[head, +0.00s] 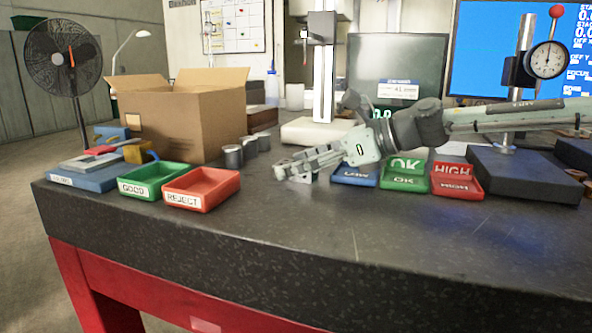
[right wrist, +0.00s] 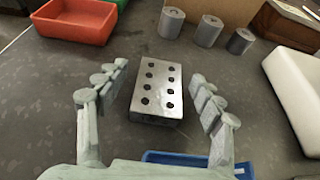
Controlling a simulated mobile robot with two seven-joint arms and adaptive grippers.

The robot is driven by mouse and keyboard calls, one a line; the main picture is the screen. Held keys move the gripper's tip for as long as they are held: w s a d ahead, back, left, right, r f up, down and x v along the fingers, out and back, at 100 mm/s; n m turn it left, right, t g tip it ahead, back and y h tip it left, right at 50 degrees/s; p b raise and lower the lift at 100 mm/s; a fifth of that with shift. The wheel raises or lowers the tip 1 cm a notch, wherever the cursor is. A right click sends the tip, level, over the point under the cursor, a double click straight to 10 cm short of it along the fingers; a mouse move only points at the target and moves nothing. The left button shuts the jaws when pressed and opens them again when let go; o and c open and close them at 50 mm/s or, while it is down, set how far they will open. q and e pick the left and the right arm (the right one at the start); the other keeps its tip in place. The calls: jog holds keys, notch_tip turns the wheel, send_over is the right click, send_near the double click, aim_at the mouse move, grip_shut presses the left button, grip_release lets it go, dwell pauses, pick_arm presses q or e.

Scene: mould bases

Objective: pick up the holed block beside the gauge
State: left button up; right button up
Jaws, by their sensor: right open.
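The holed block (right wrist: 157,88), a grey metal block with two rows of dark holes, lies flat on the table in the right wrist view. My right gripper (right wrist: 159,76) is open, with one finger on each side of the block and visible gaps between. In the head view my right gripper (head: 281,168) reaches in from the right, low over the table, and mostly hides the block. A dial gauge (head: 547,60) on a stand is at the right; a tall white column instrument (head: 323,70) stands behind the gripper. My left gripper is not in view.
Green GOOD (head: 156,181) and red REJECT (head: 202,189) trays lie left of the gripper. Blue (head: 355,180), green OK (head: 404,184) and red HIGH (head: 457,188) trays lie right. Grey cylinders (head: 233,156) and a cardboard box (head: 190,121) stand behind. The front table is clear.

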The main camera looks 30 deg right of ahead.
jog(key=shift+w+a+f, duration=0.2)
jog(key=shift+w, duration=0.05)
jog(key=shift+c, duration=0.4)
jog(key=shift+r, duration=0.15)
grip_shut()
